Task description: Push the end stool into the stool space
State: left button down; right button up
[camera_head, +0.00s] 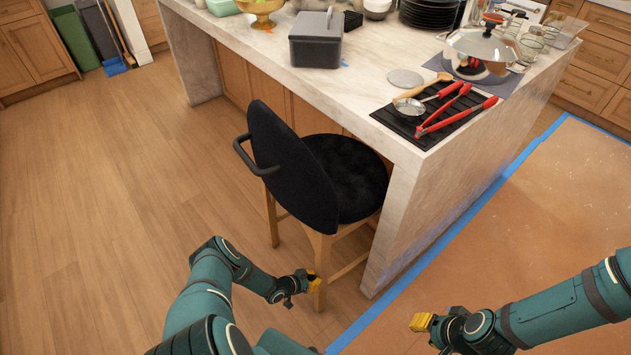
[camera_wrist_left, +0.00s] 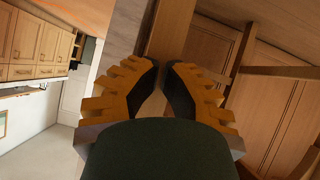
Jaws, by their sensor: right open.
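The end stool (camera_head: 300,180) has a black round seat (camera_head: 348,172), a black curved back with a dark handle, and wooden legs. It stands at the near end of the island, its seat partly under the marble counter. My left gripper (camera_head: 311,281) is low at the stool's near wooden leg (camera_head: 320,262). In the left wrist view its yellow fingertips (camera_wrist_left: 161,66) are close together, with a wooden post (camera_wrist_left: 172,30) just beyond; contact is unclear. My right gripper (camera_head: 420,322) is open and empty over the floor at the right, away from the stool.
The marble island (camera_head: 405,215) has a waterfall end panel right of the stool. Its top holds a grey box (camera_head: 316,45), a pot (camera_head: 482,45) and red-handled utensils (camera_head: 455,108) on a black mat. Blue tape (camera_head: 470,215) edges the orange floor. Wooden floor at left is clear.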

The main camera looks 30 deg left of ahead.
aim_at(326, 269)
pick_arm(q)
jog(key=w+d, duration=0.4)
jog(key=w, duration=0.6)
jog(key=shift+w+r, duration=0.2)
jog(key=shift+w, duration=0.1)
dwell(1.2)
jog(key=shift+s+a+f+p, duration=0.1)
jog(key=shift+s+a+p, duration=0.2)
jog(key=shift+s, duration=0.55)
jog(key=shift+s+a+p, duration=0.2)
jog(key=shift+s+a, duration=0.1)
jog(key=shift+s, duration=0.55)
jog(key=shift+s+a+f+p, duration=0.1)
jog(key=shift+s+a+p, duration=0.2)
jog(key=shift+s, duration=0.55)
